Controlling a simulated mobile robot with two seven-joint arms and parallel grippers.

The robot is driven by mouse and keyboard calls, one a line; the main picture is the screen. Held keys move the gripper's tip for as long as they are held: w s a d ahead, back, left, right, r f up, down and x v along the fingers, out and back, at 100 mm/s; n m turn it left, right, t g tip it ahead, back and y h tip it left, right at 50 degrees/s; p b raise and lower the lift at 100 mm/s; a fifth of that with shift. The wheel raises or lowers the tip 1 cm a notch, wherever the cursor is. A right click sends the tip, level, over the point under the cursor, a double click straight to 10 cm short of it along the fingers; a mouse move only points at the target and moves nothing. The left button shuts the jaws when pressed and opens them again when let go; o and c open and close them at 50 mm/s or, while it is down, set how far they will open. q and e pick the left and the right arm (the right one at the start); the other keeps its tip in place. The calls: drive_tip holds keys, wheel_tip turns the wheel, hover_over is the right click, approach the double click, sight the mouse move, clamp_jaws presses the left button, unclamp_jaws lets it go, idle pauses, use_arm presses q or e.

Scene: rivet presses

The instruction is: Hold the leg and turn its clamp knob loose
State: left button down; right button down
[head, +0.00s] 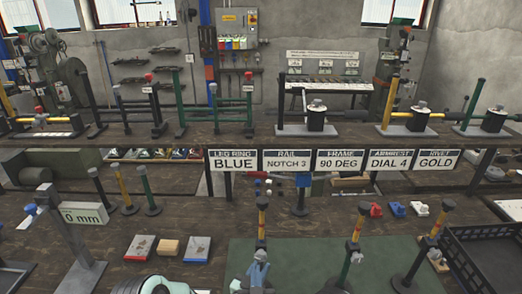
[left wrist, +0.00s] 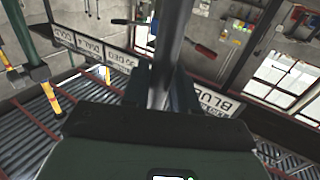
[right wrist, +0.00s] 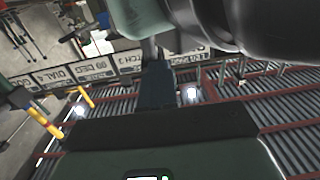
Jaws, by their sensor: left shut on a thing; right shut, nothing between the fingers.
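In the left wrist view my left gripper (left wrist: 162,90) is shut on a dark grey upright tube, the leg (left wrist: 166,45). In the right wrist view my right gripper (right wrist: 157,82) is shut and empty, its tips close below a pale green and dark rounded arm part of mine. The clamp knob is not clear in either wrist view. The head view shows a yellow-topped leg (head: 262,222) at bottom centre with a blue-grey clamp piece (head: 258,270) low on it. Neither gripper can be made out clearly in the head view, and I cannot tell if this is the held leg.
A green post (head: 354,235) and another yellow-topped post (head: 428,245) stand on the green mat (head: 310,255) to the right. A black crate (head: 490,240) is at far right. A gauge stand (head: 75,240) is at left. Sign plates (head: 287,160) hang along the rear shelf.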

drive_tip(key=shift+d, duration=0.1)
idle(0.5)
drive_tip(key=shift+d+r, duration=0.2)
drive_tip(key=shift+r, duration=0.2)
idle(0.6)
drive_tip(key=shift+w+d+f, duration=0.1)
drive_tip(key=shift+d, duration=0.15)
idle(0.3)
drive_tip(key=shift+d, duration=0.45)
drive_tip(key=shift+d, duration=0.1)
drive_tip(key=shift+d, duration=0.1)
idle(0.4)
drive_tip(key=s, duration=0.6)
drive_tip(key=shift+d+f, duration=0.15)
drive_tip(key=shift+f, duration=0.05)
